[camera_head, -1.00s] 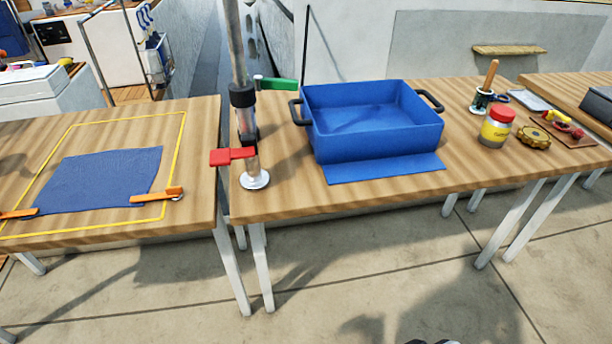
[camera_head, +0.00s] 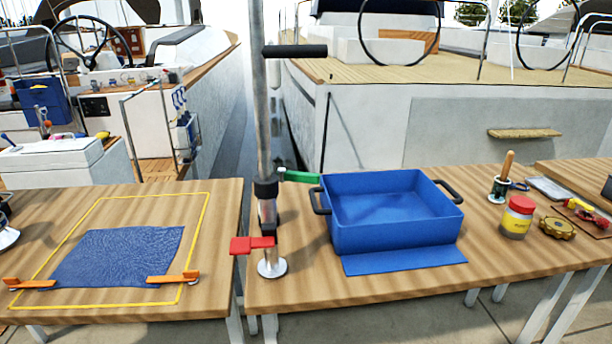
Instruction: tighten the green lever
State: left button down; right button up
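The green lever (camera_head: 299,176) sticks out to the right from an upright metal pole (camera_head: 262,110), just above the back left corner of the blue bin. A red lever (camera_head: 252,245) sticks out to the left lower on the same pole, near its round metal foot (camera_head: 272,267). Black collars sit on the pole near the levers, and a black handle (camera_head: 295,51) juts right near its top. Neither of my grippers is in view.
A blue bin (camera_head: 390,238) with black handles stands right of the pole on the wooden table (camera_head: 310,295). A jar (camera_head: 517,217), a brass wheel (camera_head: 557,228) and a black pot (camera_head: 499,189) stand further right. A blue cloth (camera_head: 120,257) with orange clips lies on the left table.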

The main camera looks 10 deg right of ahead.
aim_at(284, 175)
jog(key=k, duration=0.5)
jog(key=z, duration=1.7)
jog(key=i, duration=1.3)
jog(key=u, duration=2.3)
